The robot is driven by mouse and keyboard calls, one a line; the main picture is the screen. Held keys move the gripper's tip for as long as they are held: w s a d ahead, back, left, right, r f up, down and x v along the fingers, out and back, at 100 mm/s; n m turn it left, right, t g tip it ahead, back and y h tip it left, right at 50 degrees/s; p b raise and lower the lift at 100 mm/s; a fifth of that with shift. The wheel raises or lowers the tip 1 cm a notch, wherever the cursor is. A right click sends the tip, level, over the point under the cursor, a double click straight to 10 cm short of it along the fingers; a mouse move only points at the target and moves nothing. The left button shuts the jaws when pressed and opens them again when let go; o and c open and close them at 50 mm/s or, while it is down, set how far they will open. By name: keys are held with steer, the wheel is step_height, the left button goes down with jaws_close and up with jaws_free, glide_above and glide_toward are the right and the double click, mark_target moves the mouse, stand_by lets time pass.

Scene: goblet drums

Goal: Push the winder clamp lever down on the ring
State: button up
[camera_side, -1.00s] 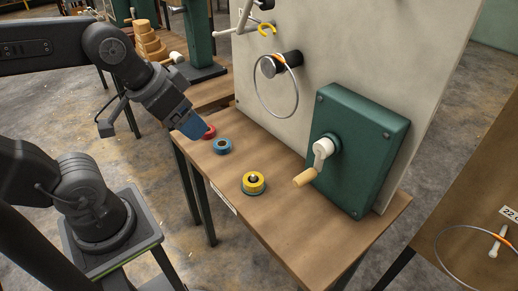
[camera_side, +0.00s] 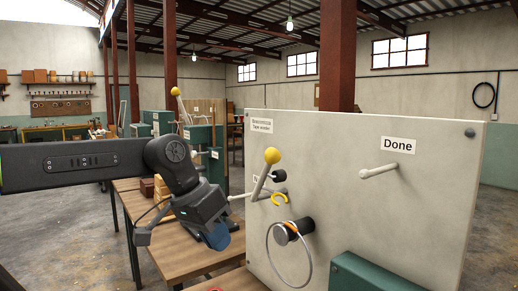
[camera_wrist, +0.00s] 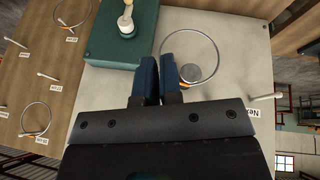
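The clamp lever (camera_side: 264,172) is a grey arm with a yellow ball knob (camera_side: 271,155), standing raised on the pale panel.
A green box (camera_side: 372,275) with a crank is fixed low on the panel; it also shows in the wrist view (camera_wrist: 105,40). A peg (camera_side: 379,171) under a "Done" sign sticks out at right. Another peg (camera_side: 237,197) sticks out at left. The wooden table (camera_side: 236,281) runs below.

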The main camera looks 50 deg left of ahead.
steer(key=w+a+r, duration=0.1)
steer(key=w+r, duration=0.1)
steer(key=w+a+r+n+h, duration=0.1)
steer(key=w+r, duration=0.1)
steer(key=r, duration=0.1)
steer(key=w+a+r+h, duration=0.1)
steer(key=w+a+r, duration=0.1)
steer(key=r, duration=0.1)
steer(key=shift+w+r, duration=0.1)
steer(key=shift+w, duration=0.15)
jaws_close()
steer(key=w+a+r+h, duration=0.2)
steer(key=a+r, duration=0.4)
steer(key=a, duration=0.2)
steer(key=w+a+r+t+h, duration=0.1)
steer(key=w+a+r+h, duration=0.1)
steer(key=a+r, duration=0.5)
steer(key=shift+a+r+m+t+h, duration=0.3)
steer(key=shift+a+m+h, duration=0.1)
steer(key=shift+a+h, duration=0.4)
steer(key=shift+w, duration=0.15)
steer(key=x, duration=1.4)
steer(key=shift+f, duration=0.15)
